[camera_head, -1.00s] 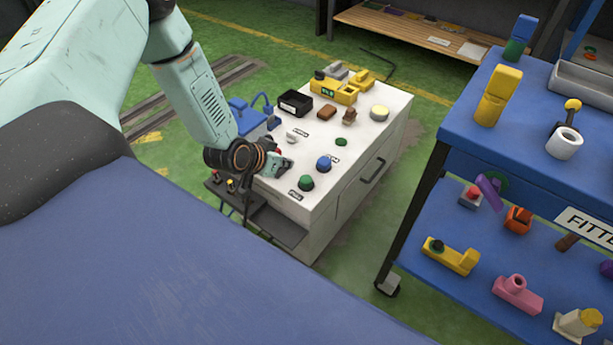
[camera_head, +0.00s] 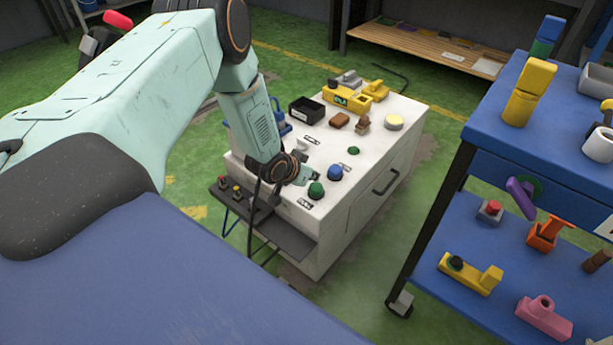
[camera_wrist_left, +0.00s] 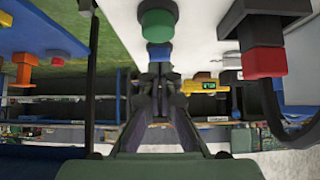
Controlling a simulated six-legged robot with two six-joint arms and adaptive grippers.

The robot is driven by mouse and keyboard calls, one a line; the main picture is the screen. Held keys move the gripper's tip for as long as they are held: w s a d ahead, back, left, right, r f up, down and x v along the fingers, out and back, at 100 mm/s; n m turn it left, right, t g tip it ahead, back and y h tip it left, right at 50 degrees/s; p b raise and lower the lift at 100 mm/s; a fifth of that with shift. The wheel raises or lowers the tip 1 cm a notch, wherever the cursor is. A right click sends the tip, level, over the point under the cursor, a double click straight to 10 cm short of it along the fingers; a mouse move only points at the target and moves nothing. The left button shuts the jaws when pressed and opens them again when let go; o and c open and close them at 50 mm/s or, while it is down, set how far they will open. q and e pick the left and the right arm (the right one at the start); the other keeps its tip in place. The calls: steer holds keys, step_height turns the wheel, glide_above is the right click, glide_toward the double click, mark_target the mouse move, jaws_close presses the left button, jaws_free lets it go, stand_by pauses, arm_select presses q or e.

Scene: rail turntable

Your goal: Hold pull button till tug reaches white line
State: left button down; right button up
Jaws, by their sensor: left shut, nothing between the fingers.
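The white control cabinet (camera_head: 362,215) carries a green button (camera_head: 317,190) at its near edge and a blue button (camera_head: 335,172) just behind it. Their small labels are too blurred to read surely. My left gripper (camera_head: 313,178) is shut and empty, low over the cabinet top beside these two buttons. In the left wrist view, its closed fingertips (camera_wrist_left: 159,73) lie close to the blue button (camera_wrist_left: 159,52), with the green button (camera_wrist_left: 158,22) above it in the picture. I cannot tell whether they touch. I cannot make out the tug or white line. My right gripper is out of view.
A small green button (camera_head: 354,151), a cream dome (camera_head: 393,123), a black box (camera_head: 306,109) and a yellow device (camera_head: 350,98) stand farther back on the cabinet. A blue shelf cart (camera_head: 480,148) with several parts stands at right. Green floor separates them.

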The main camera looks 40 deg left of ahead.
mark_target(316, 189)
arm_select(q)
steer(key=shift+f+b, duration=0.45)
steer(key=shift+f, duration=0.95)
